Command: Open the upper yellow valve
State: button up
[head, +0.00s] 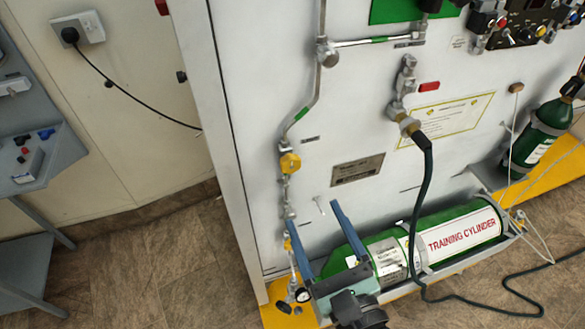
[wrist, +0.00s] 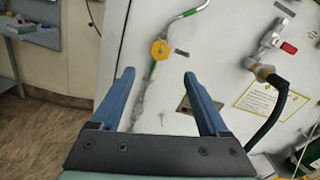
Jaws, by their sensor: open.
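The upper yellow valve (head: 290,162) sits on a thin vertical pipe on the white panel, left of the metal label plate. In the wrist view the same yellow valve (wrist: 160,48) shows just beyond and between my fingertips. My gripper (head: 312,219) has two blue fingers, spread apart and empty, below and in front of the upper valve. The fingers also frame the pipe in the wrist view (wrist: 158,74). A lower yellow part (head: 287,243) on the same pipe shows beside my left finger, partly hidden. My gripper does not appear to touch the upper valve.
A green training cylinder (head: 460,238) lies in a tray at the panel's foot, behind my gripper. A dark green hose (head: 425,200) hangs from a fitting to the right. A small gauge (head: 303,295) is low on the left. The panel beside the upper valve looks clear.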

aim_at(292, 168)
jog(key=p+x, duration=0.1)
jog(key=x, duration=1)
jog(key=shift+w+a, duration=0.1)
jog(key=shift+w, duration=0.2)
grip_shut()
